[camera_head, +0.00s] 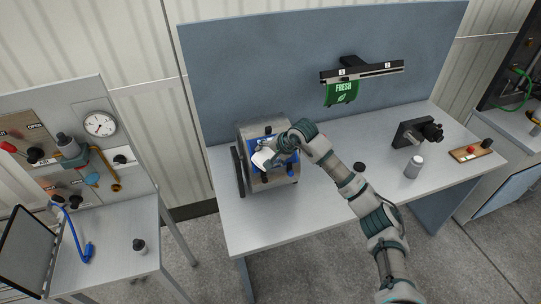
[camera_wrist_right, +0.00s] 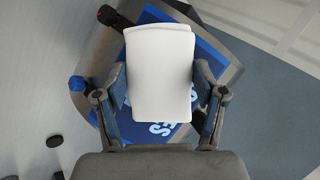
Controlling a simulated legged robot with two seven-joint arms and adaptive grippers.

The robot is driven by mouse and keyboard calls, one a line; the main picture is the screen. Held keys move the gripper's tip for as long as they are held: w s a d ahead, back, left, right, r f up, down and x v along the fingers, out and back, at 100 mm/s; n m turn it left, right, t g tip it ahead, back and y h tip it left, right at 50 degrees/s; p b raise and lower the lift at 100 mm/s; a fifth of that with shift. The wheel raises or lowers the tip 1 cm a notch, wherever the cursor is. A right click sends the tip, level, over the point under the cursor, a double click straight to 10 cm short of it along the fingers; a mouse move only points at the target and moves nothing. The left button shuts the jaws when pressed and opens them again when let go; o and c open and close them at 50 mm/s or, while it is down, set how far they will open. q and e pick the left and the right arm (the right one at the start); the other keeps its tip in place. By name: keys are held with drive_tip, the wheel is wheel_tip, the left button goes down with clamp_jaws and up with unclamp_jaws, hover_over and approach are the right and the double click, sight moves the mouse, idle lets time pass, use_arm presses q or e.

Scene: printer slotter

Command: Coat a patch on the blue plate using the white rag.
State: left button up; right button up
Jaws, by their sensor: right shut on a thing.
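The white rag (camera_head: 262,158) is held at the blue plate (camera_head: 290,161) on the metal box machine (camera_head: 282,182). My right gripper (camera_head: 272,151) is shut on the rag. In the right wrist view the rag (camera_wrist_right: 160,80) is a folded white rectangle between the two fingers of my right gripper (camera_wrist_right: 160,92). It covers the middle of the blue plate (camera_wrist_right: 213,60). Pale lettering on the plate shows partly below the rag. I cannot tell whether the rag touches the plate. My left gripper is not in view.
The machine stands at the left of a grey table (camera_head: 330,205) with a blue-grey back panel (camera_head: 260,65). A green cloth (camera_head: 341,92) marked FRESH hangs from a rail. A grey bottle (camera_head: 413,167), a dark knob (camera_head: 359,167) and a black device (camera_head: 415,132) stand to the right.

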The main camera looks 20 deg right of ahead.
sight(255, 157)
drive_tip(key=a, duration=0.4)
drive_tip(key=shift+w+a+r, duration=0.15)
drive_tip(key=shift+r, duration=0.05)
drive_tip(key=d, duration=0.5)
drive_tip(key=shift+f, duration=0.1)
drive_tip(key=d, duration=0.2)
drive_tip(key=shift+d+f+b, duration=0.15)
drive_tip(key=shift+d+b, duration=0.15)
drive_tip(key=shift+d, duration=0.05)
drive_tip(key=shift+w+a+r, duration=0.15)
drive_tip(key=shift+a+r, duration=0.1)
drive_tip(key=shift+d, duration=0.1)
drive_tip(key=d, duration=0.6)
drive_tip(key=shift+d+f, duration=0.15)
drive_tip(key=shift+f, duration=0.15)
drive_tip(key=shift+a+r, duration=0.2)
drive_tip(key=shift+a, duration=2.4)
drive_tip(key=shift+a+f, duration=0.1)
drive_tip(key=shift+a, duration=1.35)
drive_tip(key=shift+a+b, duration=0.3)
drive_tip(key=shift+a, duration=0.95)
drive_tip(key=shift+s+a, duration=0.2)
drive_tip(key=shift+a, duration=0.5)
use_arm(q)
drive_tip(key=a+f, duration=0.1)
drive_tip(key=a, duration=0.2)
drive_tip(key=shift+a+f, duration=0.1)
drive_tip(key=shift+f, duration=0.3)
